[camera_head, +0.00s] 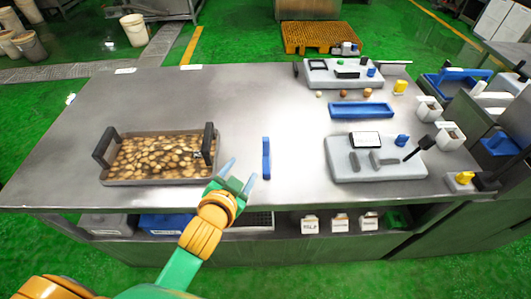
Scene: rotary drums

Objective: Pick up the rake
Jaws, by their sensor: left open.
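A narrow blue bar (266,158) lies on the steel table (255,100), its long side running front to back; it looks like the rake, though its shape is too small to be sure. My left gripper (241,172) reaches in from the lower left over the table's front edge. Its two grey-blue fingers are spread with nothing between them. It is just left of the blue bar and appears apart from it. My right gripper is not in view.
A tray of brown pieces (160,158) with black handles stands left of my gripper. Right are a grey panel (374,158), a blue tray (361,110) and another panel at the back. The table's middle back is clear.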

